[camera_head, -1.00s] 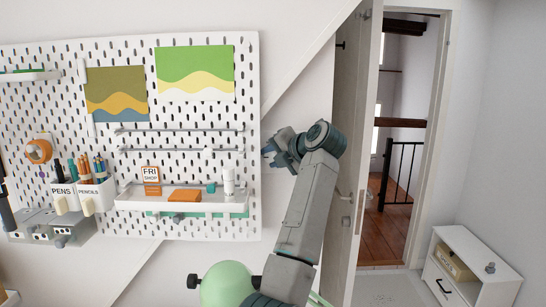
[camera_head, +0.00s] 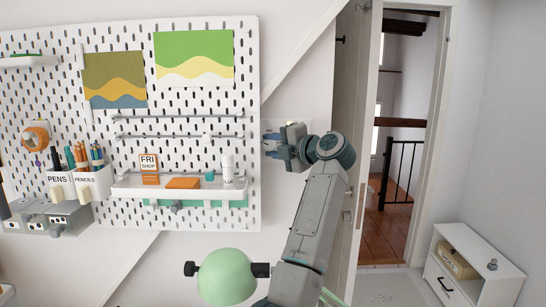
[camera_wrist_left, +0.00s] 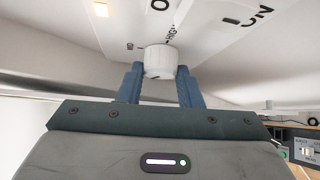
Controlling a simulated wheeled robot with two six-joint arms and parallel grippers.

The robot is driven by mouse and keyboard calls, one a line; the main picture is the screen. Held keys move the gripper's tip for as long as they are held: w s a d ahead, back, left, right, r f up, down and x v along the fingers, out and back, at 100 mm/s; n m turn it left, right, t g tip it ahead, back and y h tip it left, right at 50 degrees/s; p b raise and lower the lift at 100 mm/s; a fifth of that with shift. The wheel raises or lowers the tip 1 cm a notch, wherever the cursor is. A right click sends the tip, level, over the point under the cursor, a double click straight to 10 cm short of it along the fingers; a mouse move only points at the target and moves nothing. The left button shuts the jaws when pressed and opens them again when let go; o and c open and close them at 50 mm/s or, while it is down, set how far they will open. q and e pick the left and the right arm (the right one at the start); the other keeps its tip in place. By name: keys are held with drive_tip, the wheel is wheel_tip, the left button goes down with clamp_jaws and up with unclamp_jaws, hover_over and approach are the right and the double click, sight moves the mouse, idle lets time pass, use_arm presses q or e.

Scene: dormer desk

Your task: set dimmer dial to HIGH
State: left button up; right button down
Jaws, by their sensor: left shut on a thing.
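The dimmer dial (camera_wrist_left: 159,60) is a small white round knob on a white panel (camera_wrist_left: 215,25) in the left wrist view. The word HIGH is printed on the panel just beyond the knob, and ON is further right. My left gripper (camera_wrist_left: 159,70) has its two blue fingers on either side of the knob, shut on it. In the head view my left gripper (camera_head: 274,147) is at the wall just right of the pegboard, and it hides the dial there. Which way the dial points is not clear. My right gripper is not in view.
The white pegboard (camera_head: 190,100) with a small shelf (camera_head: 180,190) is left of my gripper. A green lamp (camera_head: 227,277) is below, beside my arm. An open door (camera_head: 362,100) is to the right.

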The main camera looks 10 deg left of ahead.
use_arm(q)
drive_tip(key=shift+f+m+t+y+b, duration=0.35)
drive_tip(key=shift+m+b, duration=0.25)
drive_tip(key=shift+b, duration=0.5)
drive_tip(key=shift+r+b, duration=0.15)
drive_tip(key=shift+b, duration=0.15)
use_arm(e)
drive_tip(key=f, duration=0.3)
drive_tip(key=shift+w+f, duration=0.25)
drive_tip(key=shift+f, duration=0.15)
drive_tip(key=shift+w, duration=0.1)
use_arm(q)
drive_tip(key=o, duration=1)
drive_tip(key=shift+d, duration=0.1)
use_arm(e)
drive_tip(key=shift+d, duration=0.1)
